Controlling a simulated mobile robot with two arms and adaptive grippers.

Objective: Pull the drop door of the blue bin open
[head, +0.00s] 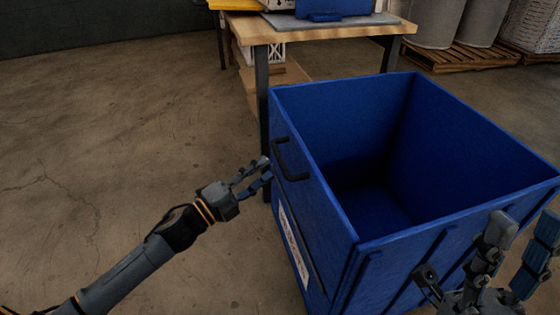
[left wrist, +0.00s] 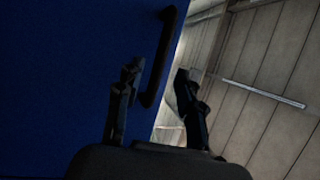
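The blue bin (head: 385,245) stands on the floor, open at the top and empty inside. Its left side carries a black bar handle (head: 290,162) near the top and a white label lower down; this panel, the drop door (head: 310,215), stands upright. My left gripper (head: 258,174) is open just left of the handle. In the left wrist view the handle (left wrist: 160,58) shows between and beyond the spread fingers (left wrist: 157,92); I cannot tell whether they touch it. My right gripper (head: 516,246) is open and empty in front of the bin's near right side.
A wooden-topped table (head: 300,32) stands behind the bin, with a blue object (head: 335,9) on it. Grey drums (head: 440,22) and a wooden pallet (head: 465,57) are at the back right. The concrete floor left of the bin is clear.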

